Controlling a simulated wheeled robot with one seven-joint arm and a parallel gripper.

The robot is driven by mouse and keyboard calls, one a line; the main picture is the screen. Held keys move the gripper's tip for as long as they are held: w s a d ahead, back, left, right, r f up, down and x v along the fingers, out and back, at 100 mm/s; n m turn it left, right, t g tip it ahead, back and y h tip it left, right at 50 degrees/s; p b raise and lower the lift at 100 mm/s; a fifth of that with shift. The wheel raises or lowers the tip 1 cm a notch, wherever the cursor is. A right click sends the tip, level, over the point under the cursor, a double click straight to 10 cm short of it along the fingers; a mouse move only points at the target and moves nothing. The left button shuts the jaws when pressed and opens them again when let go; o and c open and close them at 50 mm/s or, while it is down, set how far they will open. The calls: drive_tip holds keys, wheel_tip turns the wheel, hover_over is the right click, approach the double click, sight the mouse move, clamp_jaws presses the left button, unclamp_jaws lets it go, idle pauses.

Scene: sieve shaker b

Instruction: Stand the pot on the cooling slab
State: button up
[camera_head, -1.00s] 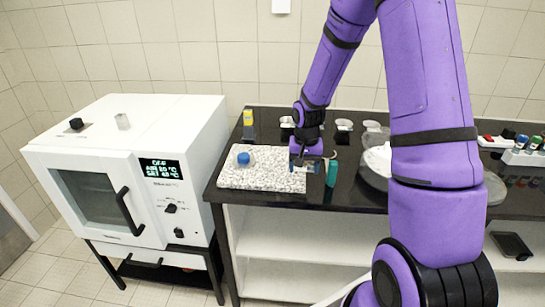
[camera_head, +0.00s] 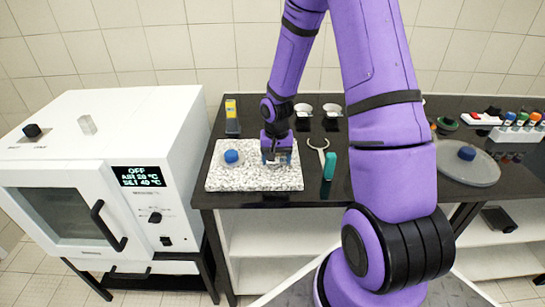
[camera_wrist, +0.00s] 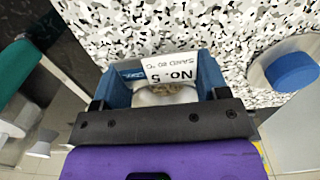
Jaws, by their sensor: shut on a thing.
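The pot (camera_wrist: 165,93) is a small pale vessel with a white label reading "No. 5 SAND 20 °C" in the wrist view, where the label is upside down. My gripper (camera_head: 277,158) is shut on it, with a blue finger on each side. The cooling slab (camera_head: 235,183) is a speckled white, grey and black block at the bench's left end; it also fills the top of the wrist view (camera_wrist: 225,25). The gripper and pot are over the slab's right part. I cannot tell whether the pot's base touches it.
A blue-capped container (camera_head: 231,156) stands on the slab, left of my gripper. A teal-handled tool (camera_head: 329,166) lies right of the slab. Pale cups (camera_head: 303,111) and a yellow-labelled item (camera_head: 231,112) stand behind. A white oven (camera_head: 110,180) stands left of the bench.

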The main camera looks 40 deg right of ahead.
drive_tip(key=shift+f, duration=0.15)
drive_tip(key=o, duration=0.9)
drive_tip(key=shift+o, duration=0.2)
wheel_tip(320, 180, up, 12)
wheel_tip(320, 180, up, 8)
drive_tip(key=n+t, duration=0.1)
hover_over(277, 157)
drive_tip(key=s+a, duration=0.3)
drive_tip(key=s+a+r+n+t, duration=0.2)
drive_tip(key=s+a+r+n, duration=0.1)
drive_tip(key=s+r, duration=0.4)
drive_tip(key=s+a+r+n+t, duration=0.2)
drive_tip(key=s+a+r, duration=0.3)
drive_tip(key=s, duration=0.8)
wheel_tip(277, 157, up, 4)
drive_tip(key=shift+s+f+n, duration=0.25)
drive_tip(key=shift+n, duration=0.15)
